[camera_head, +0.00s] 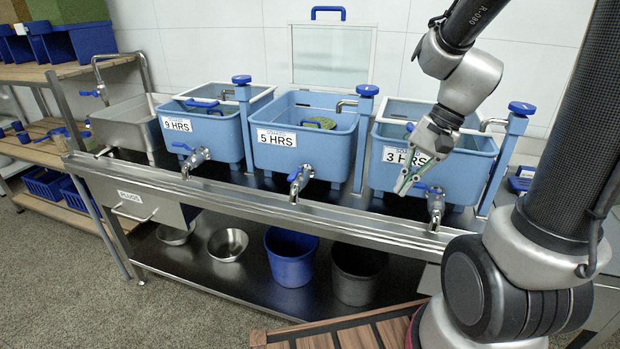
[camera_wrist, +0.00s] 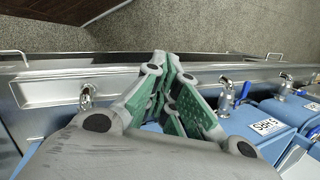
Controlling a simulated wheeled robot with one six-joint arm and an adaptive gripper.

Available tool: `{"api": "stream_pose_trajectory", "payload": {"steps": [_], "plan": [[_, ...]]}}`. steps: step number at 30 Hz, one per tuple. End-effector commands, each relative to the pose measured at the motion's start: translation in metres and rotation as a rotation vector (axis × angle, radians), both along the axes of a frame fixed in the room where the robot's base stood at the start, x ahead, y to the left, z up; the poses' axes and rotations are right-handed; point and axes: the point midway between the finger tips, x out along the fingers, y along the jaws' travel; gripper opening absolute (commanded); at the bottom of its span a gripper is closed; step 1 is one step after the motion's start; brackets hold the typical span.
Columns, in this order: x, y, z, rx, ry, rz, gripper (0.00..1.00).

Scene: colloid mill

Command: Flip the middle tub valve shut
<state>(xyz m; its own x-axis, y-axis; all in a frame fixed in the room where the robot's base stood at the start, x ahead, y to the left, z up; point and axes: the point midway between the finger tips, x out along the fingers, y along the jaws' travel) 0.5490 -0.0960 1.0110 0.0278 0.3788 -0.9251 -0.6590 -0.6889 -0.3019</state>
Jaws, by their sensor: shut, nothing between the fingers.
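The middle tub (camera_head: 335,150) is blue and labelled 5 HRS. Its metal tap, the middle tub valve (camera_head: 300,182), sticks out from the lower front with a small blue lever (camera_head: 293,177). In the wrist view this valve (camera_wrist: 225,97) appears right of the fingers, its lever (camera_wrist: 245,89) slanting to the upper right. My gripper (camera_head: 402,188) is shut and empty. It hangs in front of the 3 HRS tub, right of the middle valve and apart from it. In the wrist view the green-padded fingers (camera_wrist: 165,62) come together at the top middle.
The 3 HRS tub's tap (camera_head: 436,208) is close to the right of my gripper. The 9 HRS tub (camera_head: 205,130) and its tap (camera_head: 194,161) are at left. The steel bench's front ledge (camera_head: 340,222) runs below the taps. Buckets (camera_head: 291,262) stand on the lower shelf.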

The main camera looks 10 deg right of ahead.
Motion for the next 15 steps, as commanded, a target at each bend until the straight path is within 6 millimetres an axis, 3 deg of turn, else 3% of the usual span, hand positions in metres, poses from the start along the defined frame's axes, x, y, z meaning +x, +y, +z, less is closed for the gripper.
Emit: {"api": "stream_pose_trajectory", "payload": {"steps": [5, 9, 12, 15], "plan": [[0.062, 0.036, -0.031, 0.233, 0.185, -0.517, 0.0], [0.114, 0.061, -0.021, 0.418, 0.293, -0.906, 0.0], [0.128, 0.068, -0.012, 0.492, 0.351, -1.063, 0.0], [0.13, 0.069, -0.011, 0.509, 0.391, -1.134, 0.0]]}}
